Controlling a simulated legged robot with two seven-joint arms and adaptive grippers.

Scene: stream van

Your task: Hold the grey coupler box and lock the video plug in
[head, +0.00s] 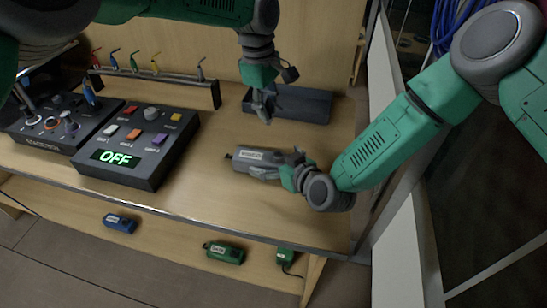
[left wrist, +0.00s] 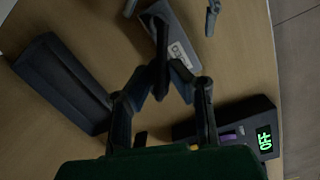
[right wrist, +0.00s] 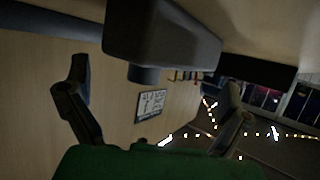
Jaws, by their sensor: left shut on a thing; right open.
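The grey coupler box (head: 258,156) lies on the bench with a pale label on its side and a short dark stub at its left end. It also shows in the left wrist view (left wrist: 178,48) and large at the top of the right wrist view (right wrist: 165,35). My right gripper (head: 292,160) is open at the box's right end, its fingers (right wrist: 158,85) spread apart. My left gripper (head: 262,108) is above the bench behind the box. It is shut on a slim dark piece (left wrist: 160,48), apparently the video plug, mostly hidden by the fingers.
A dark open tray (head: 305,104) stands behind my left gripper. A control panel reading OFF (head: 125,160) and a knob console (head: 60,125) are at left. A rack of coloured leads (head: 150,76) is behind. Blue (head: 120,222) and green (head: 224,252) boxes are on a lower shelf.

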